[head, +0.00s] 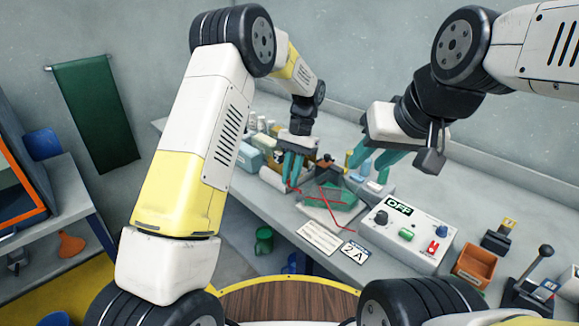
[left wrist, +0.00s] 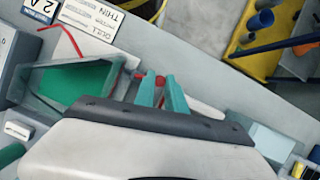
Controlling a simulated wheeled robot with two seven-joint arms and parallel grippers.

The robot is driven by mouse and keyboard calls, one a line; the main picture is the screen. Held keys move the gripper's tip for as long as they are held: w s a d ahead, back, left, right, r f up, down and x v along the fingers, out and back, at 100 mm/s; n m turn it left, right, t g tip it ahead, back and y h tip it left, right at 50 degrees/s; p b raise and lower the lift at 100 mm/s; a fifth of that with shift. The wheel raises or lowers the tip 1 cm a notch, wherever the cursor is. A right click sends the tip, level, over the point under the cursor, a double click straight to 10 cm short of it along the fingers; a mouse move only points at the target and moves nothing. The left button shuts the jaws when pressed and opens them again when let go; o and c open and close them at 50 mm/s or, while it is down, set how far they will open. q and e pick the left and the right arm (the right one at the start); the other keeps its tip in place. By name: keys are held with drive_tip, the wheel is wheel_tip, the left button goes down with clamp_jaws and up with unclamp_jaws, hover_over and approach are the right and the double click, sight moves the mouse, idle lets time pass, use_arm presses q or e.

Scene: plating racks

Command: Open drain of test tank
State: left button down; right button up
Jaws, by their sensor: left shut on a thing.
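The test tank (head: 338,197) is a clear box with green liquid on the bench; it also shows in the left wrist view (left wrist: 75,82). A small red drain handle (left wrist: 160,81) is beside the tank's end. My left gripper (head: 291,178) is at that end, with its teal fingers (left wrist: 162,92) closed around the red part. The fingers hide part of the handle, so its turn cannot be told.
A control box (head: 410,232) reading OFF stands right of the tank. A white card (head: 320,237) and a "2 A" card (head: 355,252) lie in front. An orange tray (head: 473,266) and a lever device (head: 533,275) are further right. Bottles and boxes stand behind on the left.

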idle(0.3)
use_arm(q)
drive_tip(key=c, duration=1.4)
unclamp_jaws()
drive_tip(key=shift+r, duration=0.1)
drive_tip(key=v, duration=0.7)
drive_tip(key=shift+w+d+r, duration=0.15)
drive_tip(key=shift+r, duration=0.1)
